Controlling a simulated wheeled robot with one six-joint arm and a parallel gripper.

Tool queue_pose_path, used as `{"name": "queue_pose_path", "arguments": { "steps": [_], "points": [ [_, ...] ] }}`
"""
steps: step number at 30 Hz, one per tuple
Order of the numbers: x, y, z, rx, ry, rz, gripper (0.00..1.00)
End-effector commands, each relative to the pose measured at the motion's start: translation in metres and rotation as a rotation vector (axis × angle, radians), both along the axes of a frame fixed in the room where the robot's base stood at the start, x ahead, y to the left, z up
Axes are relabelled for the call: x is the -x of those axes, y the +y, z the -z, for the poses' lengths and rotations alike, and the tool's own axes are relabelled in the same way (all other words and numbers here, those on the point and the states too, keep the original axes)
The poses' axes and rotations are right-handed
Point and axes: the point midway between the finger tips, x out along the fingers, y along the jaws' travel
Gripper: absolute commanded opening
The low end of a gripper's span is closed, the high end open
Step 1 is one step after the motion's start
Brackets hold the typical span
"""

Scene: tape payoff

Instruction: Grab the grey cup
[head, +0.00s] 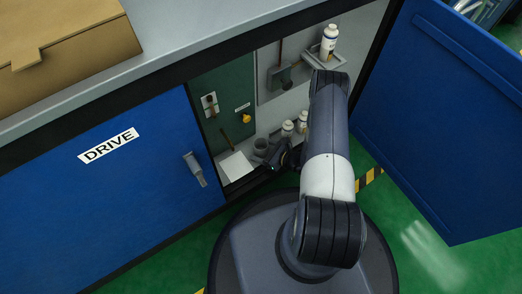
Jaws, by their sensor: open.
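The grey cup (261,145) is small in the head view and stands upright on the floor of the open cabinet, near the white sheet. My gripper (273,157) is dark and small in this view, just inside the cabinet opening. It is open and appears empty, close to the cup on its right and nearer side. I cannot tell whether the fingers touch the cup. My own arm hides part of the cabinet's right side.
White bottles (288,128) stand just right of the cup. Another bottle (329,42) sits on a small shelf above. A white sheet (236,166) lies left of the cup. The closed DRIVE door (110,190) and the open blue door (445,120) flank the opening.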

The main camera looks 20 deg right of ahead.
Motion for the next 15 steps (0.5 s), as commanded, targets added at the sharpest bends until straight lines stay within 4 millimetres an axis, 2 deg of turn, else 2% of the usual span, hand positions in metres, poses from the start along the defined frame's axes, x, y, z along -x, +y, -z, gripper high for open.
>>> {"name": "queue_pose_path", "arguments": {
  "steps": [9, 15],
  "points": [
    [-0.0047, 0.0035, 0.0013, 0.0, -0.001, 0.001, 0.72],
    [-0.0046, 0.0034, 0.0012, 0.0, -0.001, 0.001, 0.57]
  ]
}}
